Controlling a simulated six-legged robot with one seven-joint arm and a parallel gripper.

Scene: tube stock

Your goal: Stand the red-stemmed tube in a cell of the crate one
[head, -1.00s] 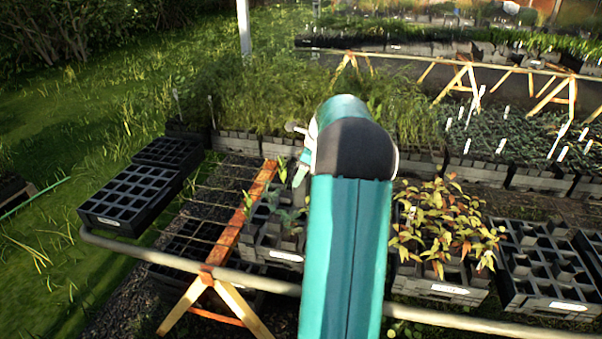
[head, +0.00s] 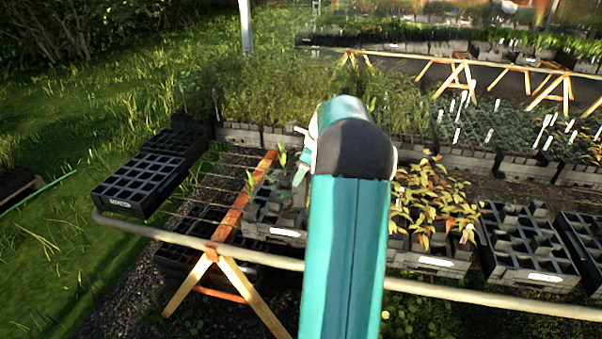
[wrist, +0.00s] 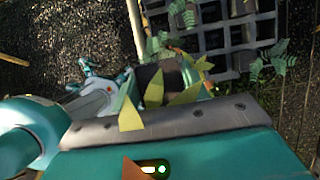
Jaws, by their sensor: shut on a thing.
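My gripper (wrist: 162,82) shows only in part in the wrist view, behind yellow-green leaves. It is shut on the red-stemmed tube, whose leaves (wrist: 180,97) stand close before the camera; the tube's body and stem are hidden. A black crate with square cells (wrist: 212,42) lies beyond, at the top of the wrist view. In the head view my own arm covers the gripper. A black empty-celled crate (head: 124,201) rests at the left end of the bench. I cannot read its label, nor tell which crate is crate one.
A grey rail (head: 168,237) runs along the bench front, over a wooden trestle (head: 238,215). Crates with reddish plants (head: 432,207) and grey pots (head: 525,262) stand to the right. Thin open bars (head: 218,185) lie between the left crate and the trestle.

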